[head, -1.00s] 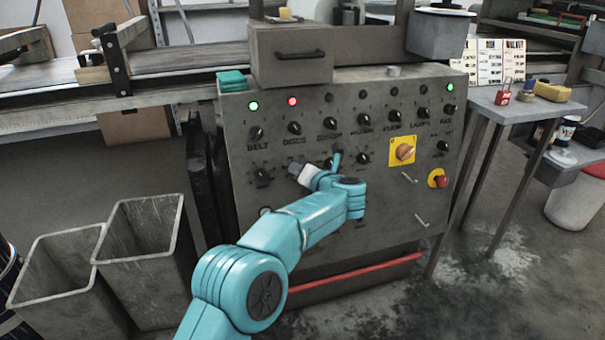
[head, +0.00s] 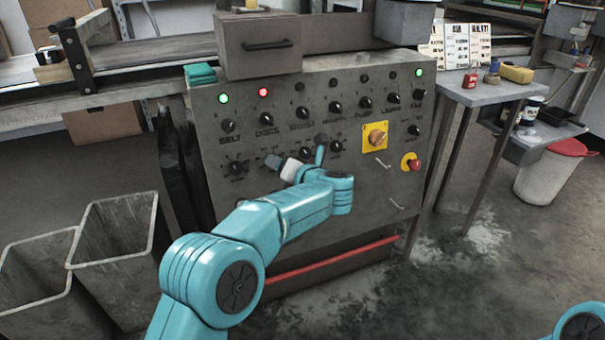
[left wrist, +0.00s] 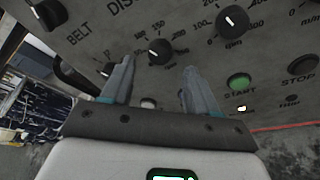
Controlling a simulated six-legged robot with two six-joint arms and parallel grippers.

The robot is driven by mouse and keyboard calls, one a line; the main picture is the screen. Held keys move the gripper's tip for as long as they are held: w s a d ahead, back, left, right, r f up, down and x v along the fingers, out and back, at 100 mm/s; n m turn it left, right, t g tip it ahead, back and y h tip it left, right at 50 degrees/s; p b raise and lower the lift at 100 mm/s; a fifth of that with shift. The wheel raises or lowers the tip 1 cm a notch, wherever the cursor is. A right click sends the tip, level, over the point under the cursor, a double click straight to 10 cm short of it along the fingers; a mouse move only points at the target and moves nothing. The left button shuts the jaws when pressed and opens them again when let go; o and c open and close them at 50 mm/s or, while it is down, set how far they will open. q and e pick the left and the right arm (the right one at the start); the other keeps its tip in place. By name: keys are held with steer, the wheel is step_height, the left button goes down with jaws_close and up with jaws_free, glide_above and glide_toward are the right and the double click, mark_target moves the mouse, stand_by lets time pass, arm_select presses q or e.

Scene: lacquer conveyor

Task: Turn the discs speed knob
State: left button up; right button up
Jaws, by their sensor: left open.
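The discs speed knob (left wrist: 160,52) is a round black knob with a white pointer line and a printed scale, below the DISCS label in the left wrist view. My left gripper (left wrist: 159,63) is open. Its two fingers point at the panel, and the knob shows in the gap near their tips; I cannot tell whether they touch it. In the head view the left gripper (head: 280,163) is in front of the panel's second row of knobs, and its wrist hides part of the panel. My right gripper is not in view.
The grey control panel (head: 215,195) carries several other knobs, a yellow-backed switch (head: 375,135) and a red emergency button (head: 414,164). The green START button (left wrist: 240,82) is right of the fingers. Grey bins (head: 115,230) stand at left, a side table (head: 480,92) at right.

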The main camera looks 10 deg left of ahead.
arm_select(q)
steer(key=p+v, duration=0.2)
steer(key=v, duration=1)
steer(key=shift+s+d+r, duration=0.1)
